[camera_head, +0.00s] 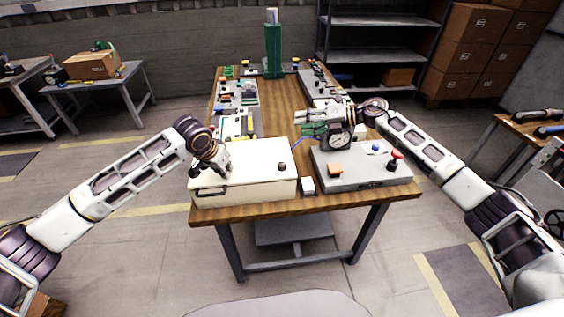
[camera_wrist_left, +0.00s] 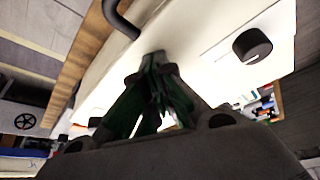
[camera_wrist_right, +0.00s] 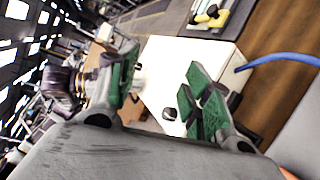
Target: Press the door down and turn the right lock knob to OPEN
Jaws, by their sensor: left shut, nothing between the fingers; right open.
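The white box (camera_head: 245,180) stands at the table's front left, its flat door on top looking closed. A black handle (camera_head: 210,191) is on its front, also in the left wrist view (camera_wrist_left: 122,22). The right lock knob (camera_head: 282,166) is round and black, near the door's right side; it also shows in the left wrist view (camera_wrist_left: 252,45). My left gripper (camera_head: 229,174) is shut and empty, fingertips at the door's surface near the handle; exact contact is unclear. My right gripper (camera_head: 299,122) is open and empty, in the air behind and right of the box.
A grey box (camera_head: 360,173) with a red button (camera_head: 396,155) stands right of the white box. A blue cable (camera_wrist_right: 285,60) shows in the right wrist view.

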